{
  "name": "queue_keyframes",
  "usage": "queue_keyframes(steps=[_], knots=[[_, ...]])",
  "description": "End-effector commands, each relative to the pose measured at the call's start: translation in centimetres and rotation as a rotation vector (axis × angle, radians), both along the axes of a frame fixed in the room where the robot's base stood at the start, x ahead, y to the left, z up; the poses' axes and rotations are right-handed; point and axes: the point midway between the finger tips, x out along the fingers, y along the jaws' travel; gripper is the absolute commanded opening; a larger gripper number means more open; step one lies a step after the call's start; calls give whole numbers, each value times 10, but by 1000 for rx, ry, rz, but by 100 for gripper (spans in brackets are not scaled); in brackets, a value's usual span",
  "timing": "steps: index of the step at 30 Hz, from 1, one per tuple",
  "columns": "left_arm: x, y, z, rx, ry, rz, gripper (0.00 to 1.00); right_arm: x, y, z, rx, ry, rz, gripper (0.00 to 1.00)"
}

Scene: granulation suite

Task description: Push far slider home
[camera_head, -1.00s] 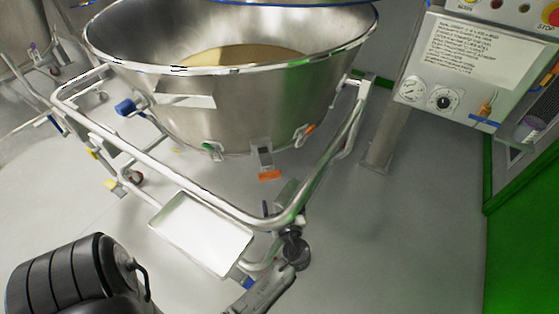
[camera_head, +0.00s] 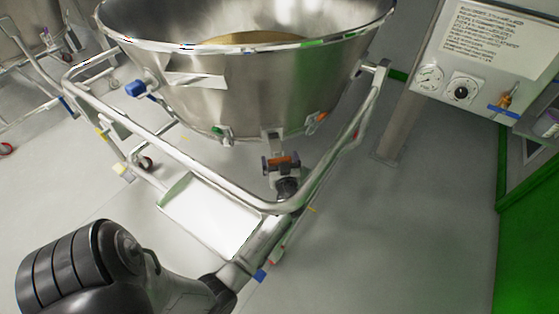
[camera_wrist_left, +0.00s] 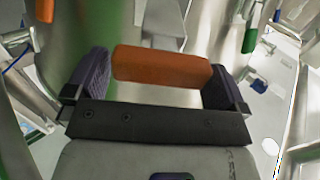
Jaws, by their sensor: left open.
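An orange-ended slider (camera_head: 283,160) sits low at the front of the steel bowl (camera_head: 255,95). My left gripper (camera_head: 282,165) is open, with one finger on each side of the orange end. In the left wrist view the orange block (camera_wrist_left: 160,67) spans the gap between the dark finger pads; I cannot tell whether it touches them. Other latches on the bowl's lower edge are a green-tipped one (camera_head: 219,132) to the left and an orange-tipped one (camera_head: 317,121) to the right. My right gripper is not in view.
A tubular steel cart frame (camera_head: 170,150) runs around the bowl, with my left forearm crossing its front corner. A white tray (camera_head: 210,217) hangs on the frame. A control panel (camera_head: 480,60) stands at the right. The floor between is clear.

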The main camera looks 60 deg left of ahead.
Motion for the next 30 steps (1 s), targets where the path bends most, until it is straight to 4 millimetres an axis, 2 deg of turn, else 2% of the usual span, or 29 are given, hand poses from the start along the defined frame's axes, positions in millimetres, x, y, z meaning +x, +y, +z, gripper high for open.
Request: queue_keyframes(steps=[12,30], knots=[[1,4,0,-1,0,0,99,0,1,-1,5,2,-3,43],[1,4,0,0,0,0,42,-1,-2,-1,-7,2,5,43]])
